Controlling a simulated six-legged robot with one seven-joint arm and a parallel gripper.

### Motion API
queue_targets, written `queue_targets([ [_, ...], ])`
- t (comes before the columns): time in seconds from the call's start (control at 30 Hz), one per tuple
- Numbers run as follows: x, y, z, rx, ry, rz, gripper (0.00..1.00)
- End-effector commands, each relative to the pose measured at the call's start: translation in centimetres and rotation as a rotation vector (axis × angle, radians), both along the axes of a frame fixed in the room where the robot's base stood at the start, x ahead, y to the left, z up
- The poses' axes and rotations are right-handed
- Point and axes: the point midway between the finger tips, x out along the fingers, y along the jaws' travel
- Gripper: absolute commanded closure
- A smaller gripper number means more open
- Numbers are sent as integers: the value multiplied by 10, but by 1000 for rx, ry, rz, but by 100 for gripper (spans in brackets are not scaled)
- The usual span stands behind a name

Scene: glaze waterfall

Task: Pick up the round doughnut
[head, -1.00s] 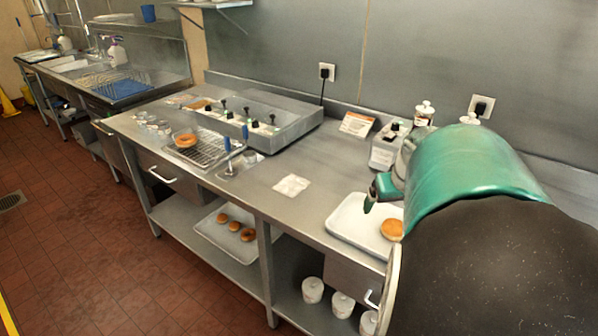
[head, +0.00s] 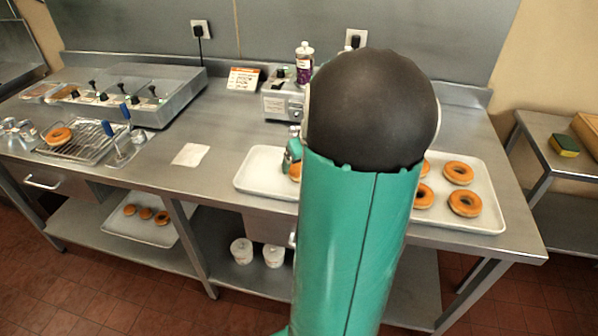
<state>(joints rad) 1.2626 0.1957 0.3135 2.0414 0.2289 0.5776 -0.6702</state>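Several round doughnuts lie on a white tray (head: 262,168) on the steel counter. Three show clearly at its right side: one at the back (head: 458,173), one at the front right (head: 464,203) and one at the front left (head: 423,196). Another doughnut (head: 295,172) shows partly at the tray's left part, beside my arm. A single doughnut (head: 58,136) sits on a wire rack (head: 88,143) at the far left. A green part of my gripper (head: 292,152) shows over the tray by that left doughnut; my arm hides most of it and its fingertips.
A grey control unit (head: 150,92) stands at the back left. A bottle (head: 304,62) and a small machine (head: 281,100) stand behind the tray. A lower shelf tray (head: 142,222) holds small doughnuts. A side table (head: 560,125) carries a sponge.

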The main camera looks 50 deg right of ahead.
Motion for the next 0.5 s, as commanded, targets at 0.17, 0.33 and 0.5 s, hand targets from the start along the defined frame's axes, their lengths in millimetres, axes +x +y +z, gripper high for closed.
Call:
queue_targets([
  [0.17,11,-1,-28,4,1,1,11],
  [0.33,17,-3,-39,2,0,-1,11],
  [0.5,16,-3,-38,0,0,0,11],
])
